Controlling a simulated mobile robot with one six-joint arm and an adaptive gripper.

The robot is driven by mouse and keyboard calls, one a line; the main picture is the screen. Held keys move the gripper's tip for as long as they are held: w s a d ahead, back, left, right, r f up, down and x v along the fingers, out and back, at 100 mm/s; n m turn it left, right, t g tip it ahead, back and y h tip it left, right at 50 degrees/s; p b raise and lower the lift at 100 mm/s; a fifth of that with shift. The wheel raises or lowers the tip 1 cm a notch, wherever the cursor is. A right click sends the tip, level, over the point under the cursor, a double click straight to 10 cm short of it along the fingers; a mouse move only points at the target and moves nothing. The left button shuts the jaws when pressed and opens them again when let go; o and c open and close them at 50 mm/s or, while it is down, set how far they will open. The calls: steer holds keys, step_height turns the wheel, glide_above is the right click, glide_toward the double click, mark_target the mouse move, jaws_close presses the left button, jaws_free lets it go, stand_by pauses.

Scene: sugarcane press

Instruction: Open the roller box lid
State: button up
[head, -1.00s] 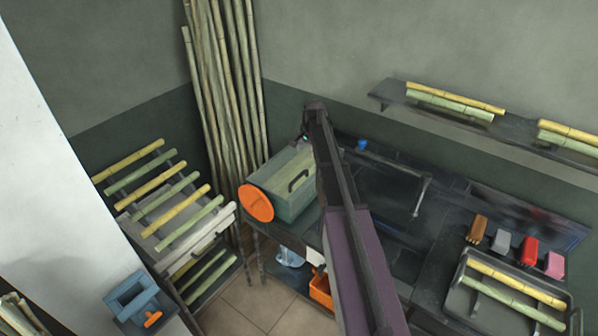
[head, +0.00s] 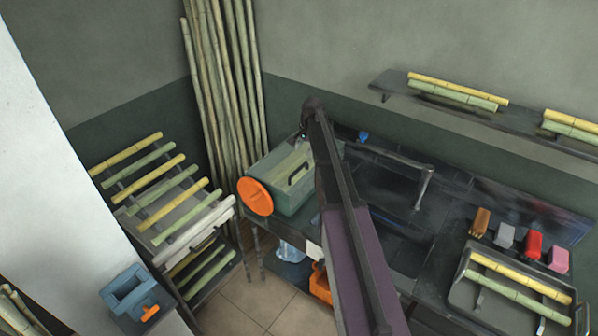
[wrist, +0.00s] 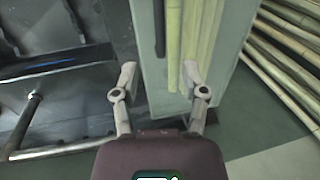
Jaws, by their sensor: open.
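The roller box (head: 284,200) is a green box with an orange disc (head: 255,196) on its front end. It stands on the left end of the dark bench. Its lid (head: 282,163) looks shut and carries a dark handle (head: 298,173). My gripper shows clearly in the wrist view (wrist: 160,82), open and empty, fingers spread over the pale green box top (wrist: 160,98). A dark bar, which looks like the handle (wrist: 159,28), lies ahead of the fingertips, apart from them. In the head view my arm partly covers the box's right side, and the fingers are hard to make out.
Tall cane poles (head: 226,90) lean in the corner behind the box. A rack of canes (head: 165,215) stands to the left. A dark metal rail (head: 424,188) rises from the bench to the right. A tray with canes (head: 468,262) and several coloured blocks sit farther right.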

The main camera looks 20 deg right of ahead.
mark_target(299, 169)
steer(key=shift+w+a+f+b, duration=0.2)
steer(key=shift+w+f+b, duration=0.1)
steer(key=shift+f+b, duration=1.4)
steer(key=shift+w+a+f+b, duration=0.15)
steer(key=shift+w+f+b, duration=0.1)
steer(key=shift+f+b, duration=1.4)
steer(key=shift+w+a+f+b, duration=0.2)
steer(key=shift+w+f+b, duration=0.1)
steer(key=shift+f+b, duration=1.4)
steer(key=shift+f, duration=0.15)
jaws_close()
